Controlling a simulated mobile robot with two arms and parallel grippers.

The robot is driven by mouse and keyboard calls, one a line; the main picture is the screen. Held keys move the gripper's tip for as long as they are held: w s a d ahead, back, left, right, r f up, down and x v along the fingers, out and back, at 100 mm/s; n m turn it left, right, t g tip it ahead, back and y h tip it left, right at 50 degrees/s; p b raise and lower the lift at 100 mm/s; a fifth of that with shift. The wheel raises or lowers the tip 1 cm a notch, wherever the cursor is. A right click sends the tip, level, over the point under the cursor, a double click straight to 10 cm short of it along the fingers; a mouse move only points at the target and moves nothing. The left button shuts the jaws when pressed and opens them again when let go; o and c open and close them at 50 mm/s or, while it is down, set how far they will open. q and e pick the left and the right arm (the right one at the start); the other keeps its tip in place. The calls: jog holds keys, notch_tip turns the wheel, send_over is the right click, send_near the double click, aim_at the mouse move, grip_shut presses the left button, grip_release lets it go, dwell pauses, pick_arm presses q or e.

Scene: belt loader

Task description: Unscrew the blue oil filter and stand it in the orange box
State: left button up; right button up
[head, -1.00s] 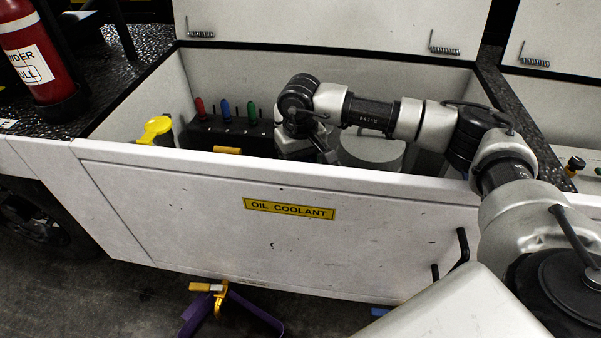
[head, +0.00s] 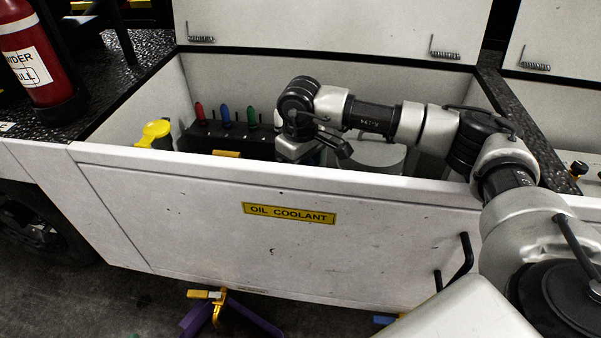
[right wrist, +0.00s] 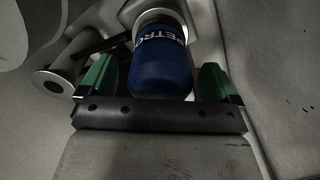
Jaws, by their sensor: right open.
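The blue oil filter (right wrist: 160,66) shows in the right wrist view, with white lettering on its side. Its upper end meets a pale round mount (right wrist: 152,12). My right gripper (right wrist: 157,78) is open, with one green-padded finger on each side of the filter and visible gaps between pads and filter. In the head view my right gripper (head: 325,154) is down inside the open bay, partly hidden by the front wall, and the filter is hidden. I cannot make out an orange box in either view. My left gripper is out of view.
The white bay's front panel (head: 200,225) stands before the arm. Inside are a dark rack (head: 205,138) with red, blue and green handles, a yellow-capped container (head: 155,131) and a grey cylinder (head: 378,156). A red extinguisher (head: 38,60) stands at left. A purple-and-yellow object lies below.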

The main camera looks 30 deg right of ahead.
jog(key=shift+m, duration=1)
jog(key=m, duration=0.3)
jog(key=shift+m+p, duration=0.4)
jog(key=m, duration=0.5)
jog(key=shift+m+p, duration=0.3)
jog(key=shift+p, duration=0.05)
jog(key=shift+m, duration=0.8)
jog(key=m+p, duration=0.2)
jog(key=m, duration=0.5)
jog(key=shift+r, duration=0.15)
jog(key=m, duration=0.3)
jog(key=m+p, duration=0.1)
jog(key=m, duration=0.1)
jog(key=shift+m, duration=0.3)
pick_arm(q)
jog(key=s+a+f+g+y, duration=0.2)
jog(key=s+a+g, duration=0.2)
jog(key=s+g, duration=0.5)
pick_arm(e)
jog(key=shift+m+p, duration=0.45)
jog(key=shift+m, duration=0.45)
jog(key=m+p, duration=0.2)
jog(key=m, duration=0.4)
jog(key=shift+m, duration=0.3)
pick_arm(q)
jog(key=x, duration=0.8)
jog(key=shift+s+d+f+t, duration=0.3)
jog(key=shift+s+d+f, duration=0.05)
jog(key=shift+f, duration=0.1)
